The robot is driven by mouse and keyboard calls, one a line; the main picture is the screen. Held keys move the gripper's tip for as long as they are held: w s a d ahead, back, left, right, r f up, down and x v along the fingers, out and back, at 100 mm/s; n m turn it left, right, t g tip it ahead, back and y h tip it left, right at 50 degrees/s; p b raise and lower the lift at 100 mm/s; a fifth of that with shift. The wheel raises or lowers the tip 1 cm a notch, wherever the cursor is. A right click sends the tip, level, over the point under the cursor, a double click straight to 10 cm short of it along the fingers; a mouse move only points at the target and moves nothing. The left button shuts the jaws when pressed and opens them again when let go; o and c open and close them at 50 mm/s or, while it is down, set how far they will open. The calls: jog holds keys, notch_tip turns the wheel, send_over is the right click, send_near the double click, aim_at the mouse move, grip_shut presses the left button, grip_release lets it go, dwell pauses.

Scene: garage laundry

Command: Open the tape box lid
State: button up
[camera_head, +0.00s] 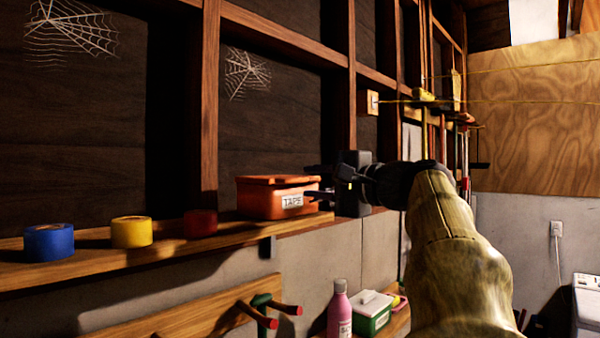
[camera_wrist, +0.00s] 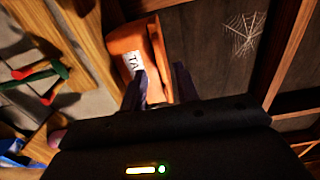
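The orange tape box (camera_head: 262,204) with a white TAPE label stands on the wooden shelf. Its orange lid (camera_head: 277,180) looks shut. My gripper (camera_head: 316,184) is at the right end of the box, its fingers pointing left toward it. In the wrist view the box (camera_wrist: 126,42) lies just beyond the two dark fingertips (camera_wrist: 160,80). The fingers are apart, with part of the box's near end showing in the gap. I cannot tell whether either finger touches the box or lid.
A blue tape roll (camera_head: 48,243), a yellow roll (camera_head: 131,232) and a dark red roll (camera_head: 201,223) stand left of the box on the shelf (camera_head: 100,262). The stud wall (camera_head: 210,110) is close behind. A pink bottle (camera_head: 340,312) and a green-and-white box (camera_head: 371,312) are below.

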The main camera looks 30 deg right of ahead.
aim_at(297, 181)
jog(key=p+x, duration=0.1)
jog(key=x, duration=0.3)
jog(key=shift+w, duration=0.2)
grip_shut()
